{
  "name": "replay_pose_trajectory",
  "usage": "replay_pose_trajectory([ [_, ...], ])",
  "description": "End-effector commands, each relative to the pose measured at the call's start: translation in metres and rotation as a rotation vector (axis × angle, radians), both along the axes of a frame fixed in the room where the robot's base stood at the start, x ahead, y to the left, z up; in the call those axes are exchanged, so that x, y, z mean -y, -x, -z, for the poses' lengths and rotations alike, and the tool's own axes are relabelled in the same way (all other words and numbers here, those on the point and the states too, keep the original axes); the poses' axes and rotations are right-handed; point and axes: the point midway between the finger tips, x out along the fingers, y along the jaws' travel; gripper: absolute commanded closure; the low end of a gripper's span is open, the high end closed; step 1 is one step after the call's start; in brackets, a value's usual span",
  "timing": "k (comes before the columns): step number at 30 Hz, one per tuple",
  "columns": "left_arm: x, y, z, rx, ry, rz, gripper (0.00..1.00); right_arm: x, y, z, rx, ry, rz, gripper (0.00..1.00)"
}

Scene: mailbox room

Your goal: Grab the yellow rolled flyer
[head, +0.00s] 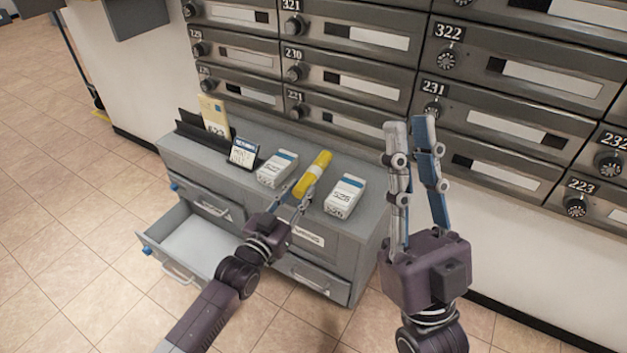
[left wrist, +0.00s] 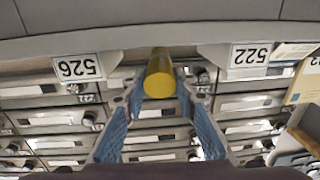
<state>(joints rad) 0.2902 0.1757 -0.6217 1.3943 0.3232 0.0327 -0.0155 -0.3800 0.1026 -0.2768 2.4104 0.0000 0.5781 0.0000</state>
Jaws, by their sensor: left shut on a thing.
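The yellow rolled flyer (head: 317,166) is on or just above the grey cabinet top, between two white boxes. It has a pale band around it in the head view. My left gripper (head: 299,196) is shut on its near end. In the left wrist view the yellow roll (left wrist: 160,80) sits end-on between the two blue-padded fingertips. Whether the roll still touches the cabinet top cannot be told. My right gripper (head: 410,124) is raised at the right, fingers apart and empty.
White boxes stand left (head: 278,168) and right (head: 345,194) of the roll, close to it. A small dark sign (head: 244,152) and an upright envelope (head: 214,117) stand further left. An open drawer (head: 195,246) juts from the cabinet (head: 356,236). Metal mailboxes (head: 345,82) line the wall behind.

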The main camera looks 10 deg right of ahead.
Motion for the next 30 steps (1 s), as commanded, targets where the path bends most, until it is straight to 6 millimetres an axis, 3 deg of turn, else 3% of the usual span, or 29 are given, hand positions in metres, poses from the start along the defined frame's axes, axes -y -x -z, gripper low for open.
replay_pose_trajectory([
  [30,0.000,0.000,-0.009,0.001,0.001,0.000,0.97,-0.006,-0.034,0.022,-0.179,0.056,0.010,0.84],
])
